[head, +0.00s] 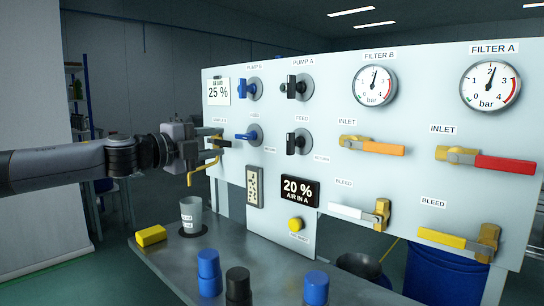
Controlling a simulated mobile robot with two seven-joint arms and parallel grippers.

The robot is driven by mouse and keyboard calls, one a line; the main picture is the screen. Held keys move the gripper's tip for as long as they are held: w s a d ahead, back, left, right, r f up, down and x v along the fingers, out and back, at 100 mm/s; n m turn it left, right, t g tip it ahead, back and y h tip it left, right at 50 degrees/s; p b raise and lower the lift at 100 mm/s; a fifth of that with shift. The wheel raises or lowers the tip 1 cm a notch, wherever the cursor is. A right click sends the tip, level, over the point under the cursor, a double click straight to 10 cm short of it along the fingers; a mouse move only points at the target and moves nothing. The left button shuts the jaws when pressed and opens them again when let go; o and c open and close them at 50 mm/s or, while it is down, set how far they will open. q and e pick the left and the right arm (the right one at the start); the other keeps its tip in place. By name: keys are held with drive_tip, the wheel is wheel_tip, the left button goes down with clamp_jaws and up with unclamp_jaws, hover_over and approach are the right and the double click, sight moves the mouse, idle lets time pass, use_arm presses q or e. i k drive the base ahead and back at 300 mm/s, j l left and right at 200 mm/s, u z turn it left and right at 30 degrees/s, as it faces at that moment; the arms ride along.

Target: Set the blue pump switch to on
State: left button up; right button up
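The blue pump switch (246,91) is a blue lever on a round grey plate, under the PUMP B label at the upper left of the panel. Its lever points left, and its position marks are too small to read. My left gripper (212,150) is at the panel's left edge, below and left of that switch and apart from it. It overlaps a yellow tap with a bent spout (192,178); I cannot tell whether its fingers are open or closed on the tap's handle. My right gripper is not in view.
A black PUMP A switch (293,87), a lower blue switch (246,135) and a lower black switch (294,143) are close by. Gauges and valve levers fill the right. A grey cup (191,214), a yellow block (151,236) and bottles stand on the bench (190,272).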

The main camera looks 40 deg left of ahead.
sight(244, 88)
drive_tip(key=k+j, duration=0.15)
drive_tip(key=k, duration=0.85)
